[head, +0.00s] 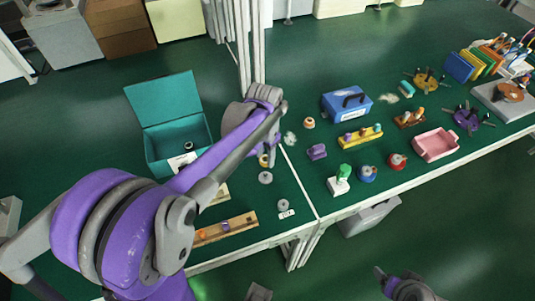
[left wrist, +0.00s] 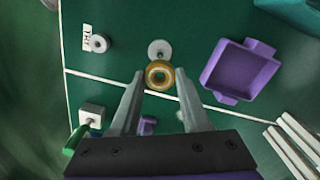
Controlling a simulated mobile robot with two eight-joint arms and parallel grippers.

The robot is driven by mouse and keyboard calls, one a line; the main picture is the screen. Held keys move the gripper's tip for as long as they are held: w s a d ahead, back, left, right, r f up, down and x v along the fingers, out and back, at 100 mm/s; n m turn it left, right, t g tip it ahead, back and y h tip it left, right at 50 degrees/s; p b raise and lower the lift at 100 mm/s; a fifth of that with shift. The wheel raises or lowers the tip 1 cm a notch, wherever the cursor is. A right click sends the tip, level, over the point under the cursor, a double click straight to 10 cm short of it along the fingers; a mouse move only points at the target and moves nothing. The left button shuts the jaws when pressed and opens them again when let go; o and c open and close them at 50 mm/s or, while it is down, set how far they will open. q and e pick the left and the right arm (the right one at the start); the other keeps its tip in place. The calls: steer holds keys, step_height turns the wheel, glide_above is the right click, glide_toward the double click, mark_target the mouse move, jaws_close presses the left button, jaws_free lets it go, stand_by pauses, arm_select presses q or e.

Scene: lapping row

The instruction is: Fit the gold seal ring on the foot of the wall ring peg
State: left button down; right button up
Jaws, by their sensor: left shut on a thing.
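The gold seal ring (left wrist: 159,75) is between the fingertips of my left gripper (left wrist: 159,80), which is shut on it. In the head view the ring (head: 264,161) shows partly beside my left gripper (head: 271,158). Just beyond the ring in the left wrist view is a grey peg with a round foot (left wrist: 160,50); it also shows in the head view (head: 265,177). A second grey round piece (head: 283,204) stands by a small white label. I cannot tell from the label which is the wall ring peg. My right gripper (head: 381,273) is low at the right, its jaws unclear.
A purple tray (left wrist: 238,70) lies right of the ring in the left wrist view. An open teal box (head: 152,150) stands left, a wooden rack (head: 240,222) near the front edge. A purple block (head: 316,152) and a green-topped piece (head: 341,178) stand right of the white seam.

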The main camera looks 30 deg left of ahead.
arm_select(q)
steer(key=b, duration=0.3)
glide_above(265, 174)
steer(key=shift+w+f, duration=0.1)
steer(key=shift+f, duration=2.15)
steer(key=shift+f+b, duration=0.5)
steer(key=shift+f, duration=0.15)
steer(key=shift+f+b, duration=1.1)
steer(key=shift+f, duration=0.6)
steer(key=shift+c, duration=1.5)
jaws_free()
steer(key=shift+r, duration=0.1)
step_height(265, 174, up, 11)
steer(key=p, duration=0.1)
steer(key=shift+p, duration=0.35)
